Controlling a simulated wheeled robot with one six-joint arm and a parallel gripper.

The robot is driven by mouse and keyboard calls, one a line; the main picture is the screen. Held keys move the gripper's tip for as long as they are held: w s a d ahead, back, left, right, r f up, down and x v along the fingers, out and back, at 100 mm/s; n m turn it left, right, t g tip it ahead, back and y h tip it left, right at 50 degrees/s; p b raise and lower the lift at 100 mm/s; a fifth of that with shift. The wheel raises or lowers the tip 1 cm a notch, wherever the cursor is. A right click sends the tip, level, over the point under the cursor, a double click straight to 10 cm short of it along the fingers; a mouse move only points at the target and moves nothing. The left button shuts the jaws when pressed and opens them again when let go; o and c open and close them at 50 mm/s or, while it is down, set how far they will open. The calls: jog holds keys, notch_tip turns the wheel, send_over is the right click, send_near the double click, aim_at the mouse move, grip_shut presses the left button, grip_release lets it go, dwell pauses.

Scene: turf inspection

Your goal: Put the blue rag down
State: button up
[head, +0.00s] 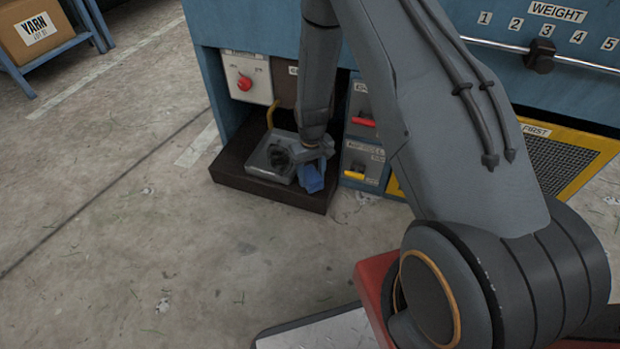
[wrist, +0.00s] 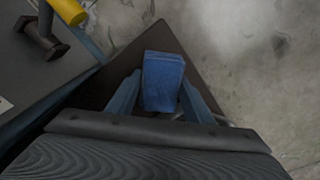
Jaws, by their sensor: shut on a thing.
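The blue rag (head: 312,179) is a small folded blue piece, held at the front right of the dark low platform (head: 240,188) at the machine's foot. In the wrist view the blue rag (wrist: 163,80) sits between the two blue fingers of my gripper (wrist: 160,95). My gripper (head: 310,168) is shut on it, pointing down. In the wrist view the rag is seen over the dark platform (wrist: 148,45), close to its corner. I cannot tell whether the rag touches the platform.
The blue machine (head: 250,25) stands behind, with a red knob (head: 244,83), a red handle (head: 365,122) and a yellow handle (head: 354,175) on its front. A yellow-framed mesh panel (head: 565,160) is at right. The concrete floor (head: 130,230) at left is clear.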

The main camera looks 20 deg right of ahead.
jog(key=shift+f, duration=0.15)
jog(key=o, duration=0.9)
jog(key=shift+o, duration=0.2)
